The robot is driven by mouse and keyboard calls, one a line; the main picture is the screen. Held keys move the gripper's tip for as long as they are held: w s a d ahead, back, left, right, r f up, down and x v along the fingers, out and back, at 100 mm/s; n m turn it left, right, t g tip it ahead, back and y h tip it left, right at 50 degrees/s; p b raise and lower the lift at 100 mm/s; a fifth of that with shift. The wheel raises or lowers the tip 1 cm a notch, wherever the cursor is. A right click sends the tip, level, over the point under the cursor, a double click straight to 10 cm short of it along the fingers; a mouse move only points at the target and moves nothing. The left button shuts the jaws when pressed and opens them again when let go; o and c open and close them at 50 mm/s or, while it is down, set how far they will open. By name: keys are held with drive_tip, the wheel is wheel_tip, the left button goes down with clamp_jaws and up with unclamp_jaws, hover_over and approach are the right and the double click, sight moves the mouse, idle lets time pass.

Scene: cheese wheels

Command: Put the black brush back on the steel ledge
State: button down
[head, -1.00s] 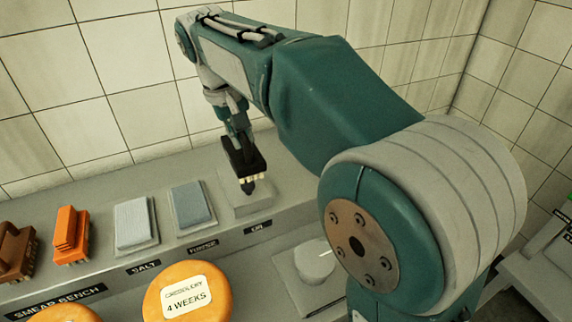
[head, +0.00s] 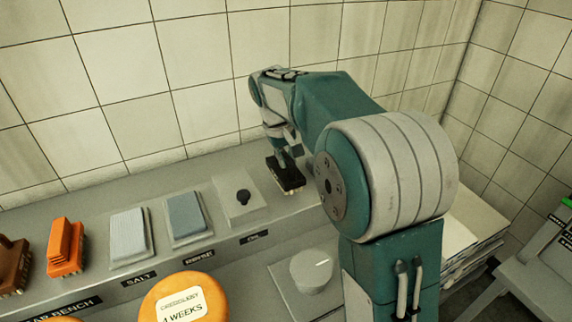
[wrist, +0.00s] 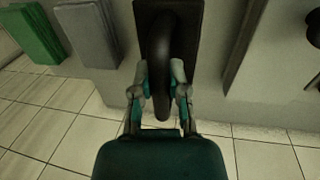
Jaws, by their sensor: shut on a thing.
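My gripper (head: 284,150) is shut on the black brush (head: 287,176), which has pale bristles underneath. In the head view the brush is at the right end of the row on the grey steel ledge (head: 225,168), right of a grey block with a black knob. I cannot tell whether its bristles touch the ledge. In the wrist view my gripper's fingers (wrist: 161,92) close on either side of the brush's dark curved handle (wrist: 163,40). The bristles are hidden there.
An orange cheese wheel (head: 183,300) and a pale round piece (head: 311,270) are in front. The tiled wall (head: 190,60) rises behind.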

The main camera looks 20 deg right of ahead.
wheel_tip(320, 180, down, 2)
drive_tip(key=c, duration=0.6)
unclamp_jaws()
drive_tip(key=shift+c, duration=0.2)
